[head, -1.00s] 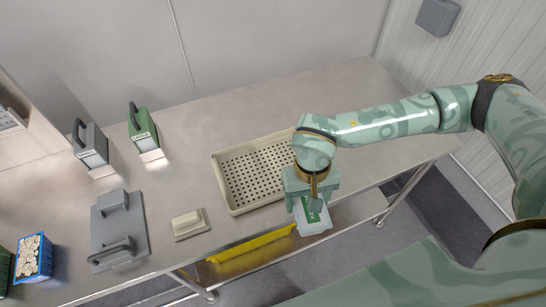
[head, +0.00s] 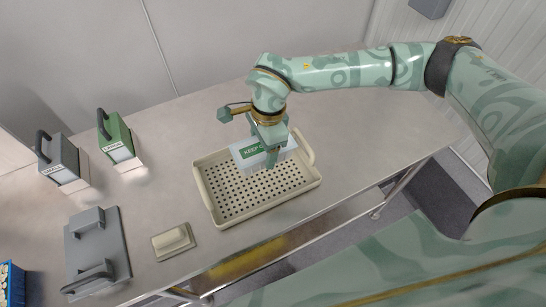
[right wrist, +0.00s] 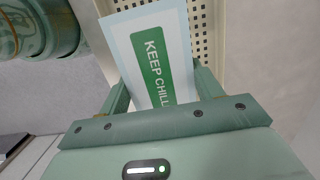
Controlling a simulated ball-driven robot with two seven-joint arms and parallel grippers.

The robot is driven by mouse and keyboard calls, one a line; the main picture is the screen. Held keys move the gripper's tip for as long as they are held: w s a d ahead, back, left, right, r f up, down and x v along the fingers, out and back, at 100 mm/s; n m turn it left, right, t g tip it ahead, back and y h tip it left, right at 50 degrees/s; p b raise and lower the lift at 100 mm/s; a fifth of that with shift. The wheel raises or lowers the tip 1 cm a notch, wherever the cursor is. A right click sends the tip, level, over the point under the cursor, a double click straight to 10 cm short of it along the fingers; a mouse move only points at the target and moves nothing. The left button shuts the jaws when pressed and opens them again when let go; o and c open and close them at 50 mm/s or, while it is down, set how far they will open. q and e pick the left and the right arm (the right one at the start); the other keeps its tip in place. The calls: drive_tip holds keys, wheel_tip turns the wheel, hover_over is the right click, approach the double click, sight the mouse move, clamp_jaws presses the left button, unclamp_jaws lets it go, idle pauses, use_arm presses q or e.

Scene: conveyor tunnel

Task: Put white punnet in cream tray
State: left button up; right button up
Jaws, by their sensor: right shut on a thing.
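The white punnet (head: 279,154) has a green "KEEP CHILL" label and shows large in the right wrist view (right wrist: 175,30). My right gripper (head: 267,132) is shut on it and holds it over the back part of the cream tray. The cream tray (head: 213,207) is a shallow perforated tray with raised rims and end handles, lying on the steel table. I cannot tell whether the punnet's underside touches the tray. The tray's holes also show behind the punnet in the right wrist view (right wrist: 203,22). My left gripper is not in view.
A soap-like cream block on a small plate (head: 174,241) lies left of the tray. A blue container (head: 12,285) is at the left edge. Table right of the tray is clear.

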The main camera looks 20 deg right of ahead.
drive_tip(key=d+f, duration=0.1)
drive_tip(key=w+d+f, duration=0.1)
drive_tip(key=f, duration=0.1)
drive_tip(key=d+f+b, duration=0.1)
drive_tip(key=f, duration=0.1)
drive_tip(key=shift+w+d+f, duration=0.25)
drive_tip(key=shift+w+d, duration=0.05)
drive_tip(key=shift+d, duration=0.05)
drive_tip(key=f, duration=0.1)
drive_tip(key=f+b, duration=0.1)
drive_tip(key=f, duration=0.1)
drive_tip(key=shift+d+f, duration=0.2)
drive_tip(key=shift+f, duration=0.05)
drive_tip(key=shift+w+r, duration=0.1)
drive_tip(key=o, duration=1.5)
drive_tip(key=r+p, duration=0.1)
drive_tip(key=r, duration=0.3)
drive_tip(key=d+r+p, duration=0.1)
drive_tip(key=r, duration=0.7)
drive_tip(key=shift+d+p, duration=0.2)
drive_tip(key=shift+p, duration=0.2)
